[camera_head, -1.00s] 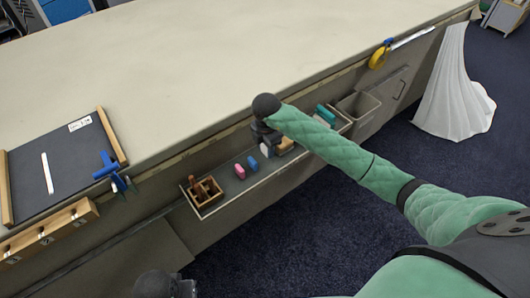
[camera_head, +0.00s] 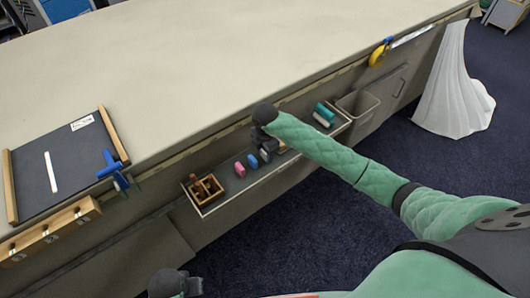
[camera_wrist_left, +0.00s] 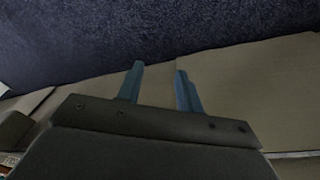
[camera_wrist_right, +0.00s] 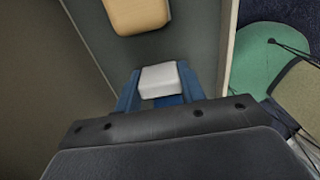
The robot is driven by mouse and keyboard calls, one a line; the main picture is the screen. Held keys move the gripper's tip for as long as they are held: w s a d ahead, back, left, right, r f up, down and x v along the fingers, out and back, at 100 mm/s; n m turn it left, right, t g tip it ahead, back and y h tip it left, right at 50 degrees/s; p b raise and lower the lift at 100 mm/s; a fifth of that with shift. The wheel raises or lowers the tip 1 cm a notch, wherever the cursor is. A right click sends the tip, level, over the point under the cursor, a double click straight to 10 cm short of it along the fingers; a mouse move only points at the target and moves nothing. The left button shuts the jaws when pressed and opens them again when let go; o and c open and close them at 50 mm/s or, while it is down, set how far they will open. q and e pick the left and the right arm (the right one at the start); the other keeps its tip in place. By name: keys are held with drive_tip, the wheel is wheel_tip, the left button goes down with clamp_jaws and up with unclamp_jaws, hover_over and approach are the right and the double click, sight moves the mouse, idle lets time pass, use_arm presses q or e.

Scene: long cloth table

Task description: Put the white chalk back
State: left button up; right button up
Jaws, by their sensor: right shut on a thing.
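The white chalk (camera_wrist_right: 158,81) is a short white block between the fingers of my right gripper (camera_wrist_right: 158,88) in the right wrist view. In the head view my right gripper (camera_head: 263,147) is low over the long grey tray on the table's side. The white chalk (camera_head: 265,156) shows just below it, beside the blue chalk (camera_head: 253,161). The pink chalk (camera_head: 240,169) lies left of the blue one. I cannot tell whether the white chalk touches the tray floor. My left gripper (camera_wrist_left: 160,88) is open and empty, away from the tray.
The tray (camera_head: 222,203) also holds a wooden divided box (camera_head: 205,190), a tan block (camera_wrist_right: 136,12) and a teal item (camera_head: 323,113). A bin (camera_head: 358,107) hangs to the right. A slate (camera_head: 75,160) with a white strip lies on the table.

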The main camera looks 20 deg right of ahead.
drive_tip(key=o, duration=0.9)
